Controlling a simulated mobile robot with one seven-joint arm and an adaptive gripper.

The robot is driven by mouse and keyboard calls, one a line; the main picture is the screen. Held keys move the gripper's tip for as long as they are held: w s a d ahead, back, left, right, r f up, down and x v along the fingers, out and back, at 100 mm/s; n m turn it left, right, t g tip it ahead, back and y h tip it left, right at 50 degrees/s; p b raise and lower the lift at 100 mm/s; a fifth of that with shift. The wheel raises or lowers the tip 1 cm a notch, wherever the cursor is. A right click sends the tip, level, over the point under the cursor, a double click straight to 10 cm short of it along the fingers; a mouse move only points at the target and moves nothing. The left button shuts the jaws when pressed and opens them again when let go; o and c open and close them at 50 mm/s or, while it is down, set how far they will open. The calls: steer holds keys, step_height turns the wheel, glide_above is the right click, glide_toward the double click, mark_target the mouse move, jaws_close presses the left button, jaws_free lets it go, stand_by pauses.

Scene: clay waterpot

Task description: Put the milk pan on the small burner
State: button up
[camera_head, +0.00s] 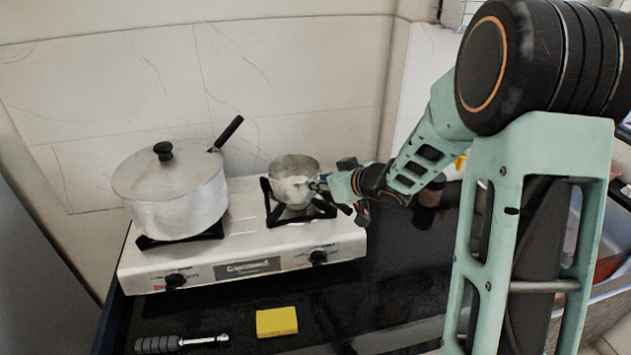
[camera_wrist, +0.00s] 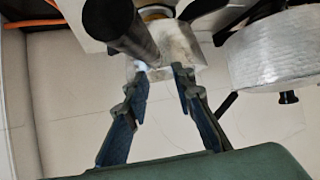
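The milk pan (camera_head: 292,187) is a small silver pan at the right burner of the white stove, seen in the head view. The small burner (camera_head: 270,210) shows its black grate around the pan's lower part. The pan appears to rest there, but its contact is partly hidden. My gripper (camera_head: 322,184) is at the pan's right side. In the wrist view my gripper (camera_wrist: 162,75) has its two fingers apart, with the milk pan (camera_wrist: 183,48) just beyond the tips. The pan's dark handle passes close to the left finger; I see no clear grip on it.
A large lidded pot (camera_head: 180,207) with a dark utensil handle behind it stands on the left burner. A yellow sponge (camera_head: 277,321) and a black-handled tool (camera_head: 180,343) lie on the dark counter in front.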

steer(key=p+v, duration=0.1)
steer(key=v, duration=0.8)
